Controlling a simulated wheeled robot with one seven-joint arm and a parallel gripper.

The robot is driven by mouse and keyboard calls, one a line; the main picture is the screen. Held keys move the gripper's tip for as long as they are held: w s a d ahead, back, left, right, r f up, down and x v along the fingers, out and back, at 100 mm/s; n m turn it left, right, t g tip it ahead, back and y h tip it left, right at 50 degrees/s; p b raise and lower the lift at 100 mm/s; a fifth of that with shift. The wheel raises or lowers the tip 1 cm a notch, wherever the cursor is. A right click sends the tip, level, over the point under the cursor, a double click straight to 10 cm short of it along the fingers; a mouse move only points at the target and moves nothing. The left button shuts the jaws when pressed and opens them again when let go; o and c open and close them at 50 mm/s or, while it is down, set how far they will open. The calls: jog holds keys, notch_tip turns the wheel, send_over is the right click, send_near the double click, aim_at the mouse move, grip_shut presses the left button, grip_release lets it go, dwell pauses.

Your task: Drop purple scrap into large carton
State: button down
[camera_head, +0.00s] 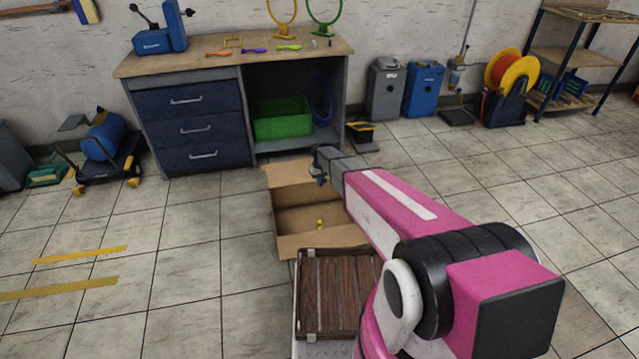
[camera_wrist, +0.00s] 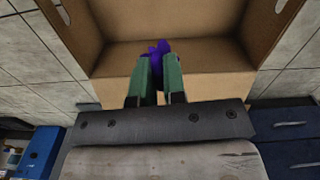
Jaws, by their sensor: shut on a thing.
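The large open carton (camera_head: 303,242) stands on the floor in front of the workbench, with its flaps spread. It also fills much of the wrist view (camera_wrist: 215,84). The purple scrap (camera_wrist: 158,48) is between the two green fingers of my gripper (camera_wrist: 158,72), which is shut on it. The scrap shows against the carton's inside in the wrist view. In the head view my gripper (camera_head: 320,178) is over the carton's far right part, and the scrap cannot be made out there. My arm hides the carton's right side.
A small yellow piece (camera_head: 320,224) lies inside the carton. A brown slatted crate (camera_head: 335,295) is just in front of it. The workbench (camera_head: 190,65) behind holds orange, purple and green pieces on top and a green bin (camera_head: 282,120) below.

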jog(key=shift+a+f, duration=0.2)
jog(key=shift+f, duration=0.7)
notch_tip(320, 180, down, 6)
jog(key=shift+r, duration=0.25)
jog(key=c, duration=1.1)
grip_release()
notch_tip(320, 180, up, 11)
jog(key=shift+f, duration=0.1)
